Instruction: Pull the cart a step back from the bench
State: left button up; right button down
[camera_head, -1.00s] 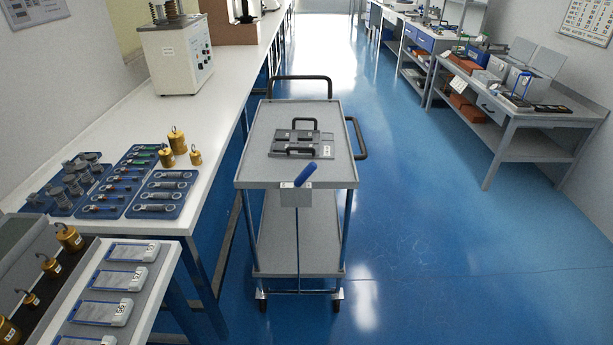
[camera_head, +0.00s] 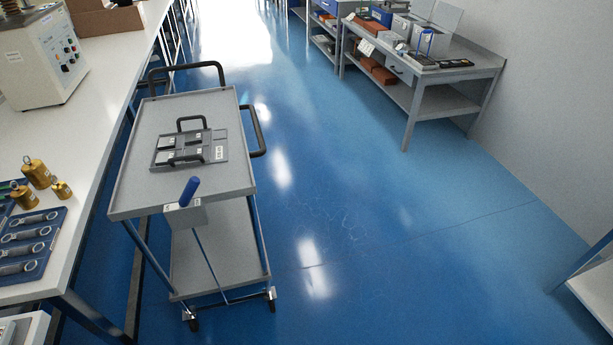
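The grey two-shelf cart (camera_head: 140,187) stands on the blue floor close along the right side of the left bench (camera_head: 104,70). It has a black push handle at its far end and another black handle (camera_head: 254,131) on its right side. A grey tray with black handles (camera_head: 190,146) lies on its top shelf. A small box with a blue grip (camera_head: 189,188) is fixed at its near edge. Neither of my grippers is in view, and nothing is seen touching the cart.
Blue floor (camera_head: 350,220) is open to the right of the cart. A grey workbench (camera_head: 460,75) with instruments stands at the upper right. Part of another table (camera_head: 600,285) shows at the right edge.

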aim_at(217, 243)
jog(key=i+l+z, duration=0.35)
jog(key=i, duration=0.25)
jog(key=i+z, duration=0.3)
jog(key=i, duration=0.3)
jog(key=i+l+u, duration=0.15)
jog(key=i+u, duration=0.35)
jog(key=i+l+u, duration=0.3)
jog(key=i+u, duration=0.2)
jog(key=i+l+u, duration=0.3)
jog(key=l+u, duration=0.2)
jog(key=i+l+u, duration=0.3)
jog(key=l+u, duration=0.2)
jog(key=i+l+u, duration=0.15)
jog(key=l+u, duration=0.35)
jog(key=l, duration=0.2)
